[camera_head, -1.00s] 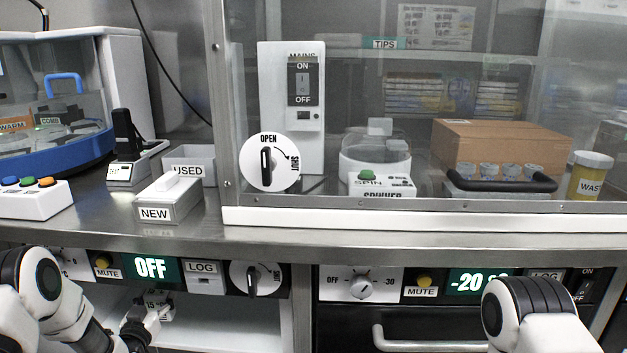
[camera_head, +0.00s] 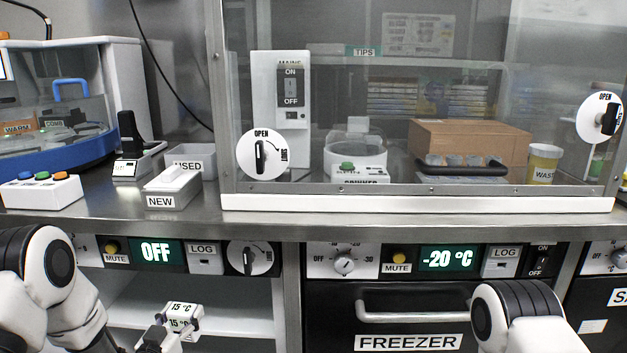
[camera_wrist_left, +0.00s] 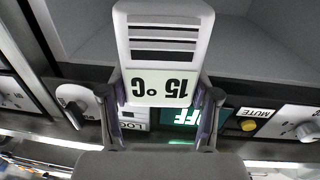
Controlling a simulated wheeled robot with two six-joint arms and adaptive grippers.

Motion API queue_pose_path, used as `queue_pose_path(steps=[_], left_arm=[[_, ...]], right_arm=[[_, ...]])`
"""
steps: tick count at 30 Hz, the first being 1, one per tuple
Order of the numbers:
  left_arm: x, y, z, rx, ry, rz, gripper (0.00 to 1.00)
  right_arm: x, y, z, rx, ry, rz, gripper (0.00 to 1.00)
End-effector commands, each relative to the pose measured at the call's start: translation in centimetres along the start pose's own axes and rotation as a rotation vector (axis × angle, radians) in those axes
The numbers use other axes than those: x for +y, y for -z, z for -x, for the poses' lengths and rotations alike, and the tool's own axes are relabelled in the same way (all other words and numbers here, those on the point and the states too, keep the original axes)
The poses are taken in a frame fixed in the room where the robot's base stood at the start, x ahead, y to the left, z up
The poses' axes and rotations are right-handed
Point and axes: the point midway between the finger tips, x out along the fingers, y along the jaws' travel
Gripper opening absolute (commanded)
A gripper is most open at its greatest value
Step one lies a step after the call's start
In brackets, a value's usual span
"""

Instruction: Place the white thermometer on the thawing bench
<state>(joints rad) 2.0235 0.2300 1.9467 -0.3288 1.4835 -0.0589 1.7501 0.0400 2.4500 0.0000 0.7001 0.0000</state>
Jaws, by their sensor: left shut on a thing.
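The white thermometer (camera_head: 182,312) reads 15 °C and is held in front of the open lower shelf, below the counter's front edge. It shows upside down in the left wrist view (camera_wrist_left: 165,50), with a slotted panel beside its reading. My left gripper (camera_head: 172,334) is shut on it, with one finger on each side in the left wrist view (camera_wrist_left: 162,96). My right arm shows at the lower right of the head view, but its gripper is out of frame. No label marks a thawing bench; the steel bench top (camera_head: 110,212) runs above the thermometer.
The NEW box (camera_head: 172,188), USED bin (camera_head: 208,162) and button box (camera_head: 42,192) stand on the bench top. A glass-fronted cabinet (camera_head: 400,203) fills its right part. The freezer handle (camera_head: 410,303) juts out below. Bare steel lies between button box and NEW box.

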Motion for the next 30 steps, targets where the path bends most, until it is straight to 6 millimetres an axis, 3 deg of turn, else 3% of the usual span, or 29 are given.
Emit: queue_pose_path(steps=[6, 15, 25, 30], left_arm=[[5.4, 2.0, 3.4, -0.003, -0.092, -0.004, 0.25], [10.3, 4.3, 7.9, -0.01, -0.181, -0.014, 0.25], [10.0, 8.5, 7.1, -0.017, -0.134, -0.017, 0.25], [9.8, 11.9, 6.6, -0.021, -0.095, -0.02, 0.25]], right_arm=[[0.0, 0.0, 0.0, 0.0, 0.0, 0.0, 0.58], [0.0, 0.0, 0.0, 0.0, 0.0, 0.0, 0.58], [0.0, 0.0, 5.8, 0.0, 0.0, 0.0, 0.58], [-0.1, 0.0, 10.6, 0.0, 0.0, 0.0, 0.58]])
